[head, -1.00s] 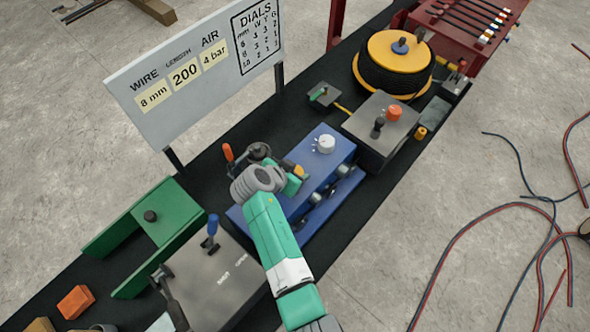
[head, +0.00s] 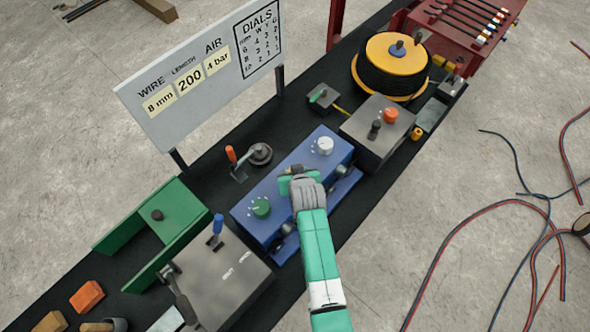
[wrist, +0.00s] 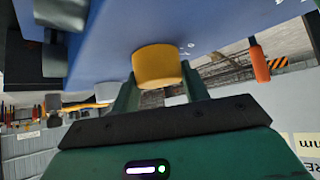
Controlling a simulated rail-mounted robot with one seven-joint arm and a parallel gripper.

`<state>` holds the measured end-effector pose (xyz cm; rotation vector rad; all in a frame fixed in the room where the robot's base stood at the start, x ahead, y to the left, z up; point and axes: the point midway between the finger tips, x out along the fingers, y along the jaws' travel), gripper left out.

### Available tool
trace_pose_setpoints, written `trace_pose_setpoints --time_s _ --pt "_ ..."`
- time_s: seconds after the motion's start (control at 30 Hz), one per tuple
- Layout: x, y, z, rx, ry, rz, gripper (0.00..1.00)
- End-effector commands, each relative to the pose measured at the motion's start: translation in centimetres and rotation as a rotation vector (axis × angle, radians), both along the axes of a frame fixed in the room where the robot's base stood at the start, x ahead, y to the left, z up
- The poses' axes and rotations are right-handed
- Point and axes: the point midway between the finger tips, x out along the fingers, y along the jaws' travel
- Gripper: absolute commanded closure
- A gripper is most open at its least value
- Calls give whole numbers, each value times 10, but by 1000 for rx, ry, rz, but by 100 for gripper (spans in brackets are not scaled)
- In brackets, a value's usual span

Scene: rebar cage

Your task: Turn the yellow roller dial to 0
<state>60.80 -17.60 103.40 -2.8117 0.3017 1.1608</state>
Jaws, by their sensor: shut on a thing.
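The yellow roller dial (wrist: 157,68) shows large in the wrist view, standing out from the face of the blue roller box (wrist: 215,25). My gripper (wrist: 160,90) has one green finger on each side of it and is shut on it. In the head view my gripper (head: 294,180) is over the middle of the blue box (head: 262,188), between the white dial (head: 324,146) and the green dial (head: 261,207). It mostly hides the yellow dial and its scale there, so I cannot read the setting.
A sign board (head: 200,75) with settings and a dials table stands behind the bench. A lever with an orange handle (head: 231,154) is behind the blue box. A grey box with an orange knob (head: 390,116) is at right, and a grey box with a blue lever (head: 217,226) at left.

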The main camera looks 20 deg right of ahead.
Motion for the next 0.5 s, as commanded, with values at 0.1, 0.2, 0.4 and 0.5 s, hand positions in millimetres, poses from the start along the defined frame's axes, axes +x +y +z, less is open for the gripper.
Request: trace_pose_setpoints --time_s 0.1,0.2,0.4,0.5 --pt "0 -2 -3 1 -2 103 78" --pt "1 -2 -4 -1 -3 197 78" --pt "1 -2 -6 -2 -3 368 78" --pt "1 -2 -6 -4 -3 442 78"
